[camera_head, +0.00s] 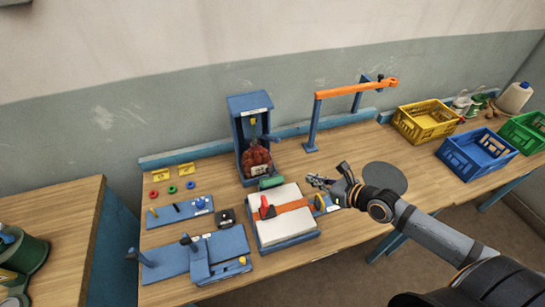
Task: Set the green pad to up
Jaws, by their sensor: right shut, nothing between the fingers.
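The green pad (270,183) is a small green bar at the back edge of the blue-framed station with the white bed (275,232). It sits just in front of the blue upright box (254,128); whether it is up or down is too small to tell. My right gripper (312,179) is to the right of the green pad, apart from it, with its fingers pointing left. It is shut and empty. My left gripper is not in view.
An orange band and red clip (266,207) lie across the white bed. An orange arm on a blue stand (345,92) rises behind my gripper. A dark round disc (385,177) lies to the right. Yellow (426,121) and blue (477,153) crates stand farther right.

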